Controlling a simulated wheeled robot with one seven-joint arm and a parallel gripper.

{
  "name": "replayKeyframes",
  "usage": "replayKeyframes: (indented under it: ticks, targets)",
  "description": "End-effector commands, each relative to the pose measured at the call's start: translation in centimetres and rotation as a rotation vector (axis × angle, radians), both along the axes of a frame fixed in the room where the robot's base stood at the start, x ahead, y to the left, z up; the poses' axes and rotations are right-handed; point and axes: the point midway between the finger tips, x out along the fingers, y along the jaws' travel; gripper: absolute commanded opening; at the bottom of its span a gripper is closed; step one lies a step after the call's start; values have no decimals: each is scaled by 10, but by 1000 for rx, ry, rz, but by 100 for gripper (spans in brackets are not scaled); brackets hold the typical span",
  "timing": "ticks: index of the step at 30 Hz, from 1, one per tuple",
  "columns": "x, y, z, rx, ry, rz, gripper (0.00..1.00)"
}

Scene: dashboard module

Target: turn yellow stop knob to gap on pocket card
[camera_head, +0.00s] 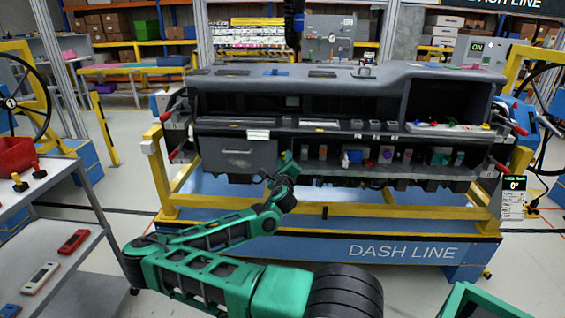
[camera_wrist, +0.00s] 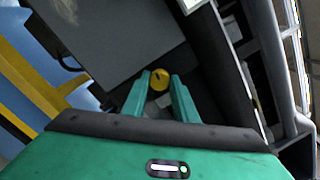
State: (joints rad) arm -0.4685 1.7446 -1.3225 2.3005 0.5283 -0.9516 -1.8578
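A round yellow knob (camera_wrist: 159,79) with a dark mark on its face shows in the wrist view. My gripper (camera_wrist: 159,84) has its two green fingers apart, with the knob between or just beyond their tips; I cannot tell whether they touch it. In the head view my gripper (camera_head: 289,166) is at the dashboard's front, just right of the grey glovebox door (camera_head: 240,157), and hides the knob. A white printed card (camera_head: 513,205) hangs at the right under a display reading 0°; its print is too small to read, and I cannot tell if it is the pocket card.
The dashboard module (camera_head: 340,95) sits on a yellow frame (camera_head: 325,211). Small coloured items stand in its lower openings right of my gripper. The grey door panel (camera_wrist: 115,40) is close to the left finger. A grey shelf cart (camera_head: 60,240) stands at the left.

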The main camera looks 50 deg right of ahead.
Motion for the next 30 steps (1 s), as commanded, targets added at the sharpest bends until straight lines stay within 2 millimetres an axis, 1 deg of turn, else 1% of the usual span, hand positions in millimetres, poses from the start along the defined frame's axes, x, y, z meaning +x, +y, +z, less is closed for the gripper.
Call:
replayKeyframes:
  ticks: [8, 14, 20, 30]
  targets:
    - [1, 1, -2, 16, -11, 5, 3]
    - [2, 2, -3, 68, -69, 5, 3]
    - [2, 2, -3, 166, -184, 6, 3]
    - [2, 2, -5, 378, -427, 6, 3]
